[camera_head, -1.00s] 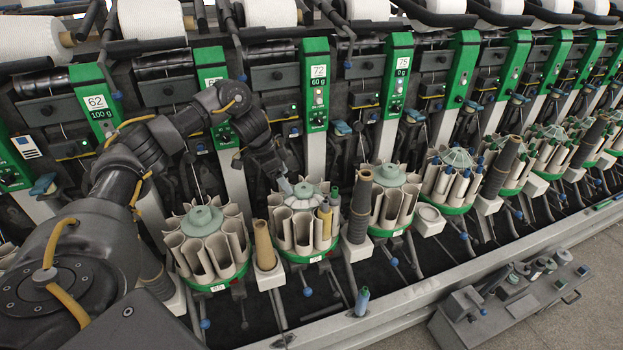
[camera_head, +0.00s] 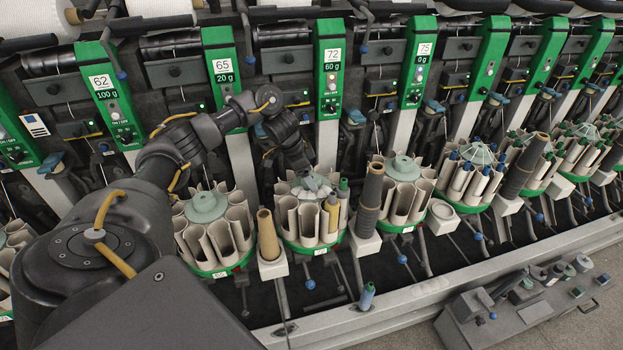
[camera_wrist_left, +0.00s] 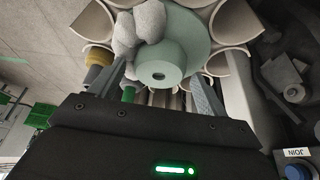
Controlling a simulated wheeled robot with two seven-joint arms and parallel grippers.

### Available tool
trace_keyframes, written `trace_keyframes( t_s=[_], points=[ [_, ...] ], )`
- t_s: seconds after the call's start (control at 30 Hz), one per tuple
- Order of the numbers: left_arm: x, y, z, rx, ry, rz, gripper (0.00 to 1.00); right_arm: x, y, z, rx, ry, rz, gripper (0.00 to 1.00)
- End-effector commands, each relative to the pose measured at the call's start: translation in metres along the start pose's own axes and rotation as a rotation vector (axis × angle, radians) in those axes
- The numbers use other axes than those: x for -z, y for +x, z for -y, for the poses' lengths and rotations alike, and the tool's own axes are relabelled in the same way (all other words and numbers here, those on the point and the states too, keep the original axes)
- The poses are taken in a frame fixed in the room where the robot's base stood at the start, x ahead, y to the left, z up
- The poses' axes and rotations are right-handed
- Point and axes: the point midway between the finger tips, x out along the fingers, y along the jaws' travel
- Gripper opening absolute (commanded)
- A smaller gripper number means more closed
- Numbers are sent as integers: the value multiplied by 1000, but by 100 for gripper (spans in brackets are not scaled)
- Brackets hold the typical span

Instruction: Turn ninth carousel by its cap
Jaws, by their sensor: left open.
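The carousel below the station marked 72 has a pale green cap (camera_head: 318,188) and a ring of cream tubes above a green base. Tan and green bobbins stand in its near right tubes. My left gripper (camera_head: 309,180) is over this cap, partly hiding it. Grey rounded lumps (camera_wrist_left: 142,28) lie against the cap's upper left. My right gripper is out of view.
Similar carousels stand close on both sides, one to the left (camera_head: 206,207) and one to the right (camera_head: 402,170). A tan cone (camera_head: 268,235) and a tall dark cone (camera_head: 369,200) flank the carousel. A teal bobbin (camera_head: 366,297) is by the front rail (camera_head: 400,299).

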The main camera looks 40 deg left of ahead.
Motion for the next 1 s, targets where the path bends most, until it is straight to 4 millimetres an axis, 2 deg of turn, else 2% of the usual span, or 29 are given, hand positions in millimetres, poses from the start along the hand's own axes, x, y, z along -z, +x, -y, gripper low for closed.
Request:
trace_keyframes(
  t_s=[0.2,0.5,1.0],
  points=[
    [1,19,0,-1,2,0,76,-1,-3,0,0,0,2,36],
    [2,21,0,0,3,-1,76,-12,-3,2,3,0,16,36],
    [2,21,0,0,2,-1,13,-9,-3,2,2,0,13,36]
  ],
)
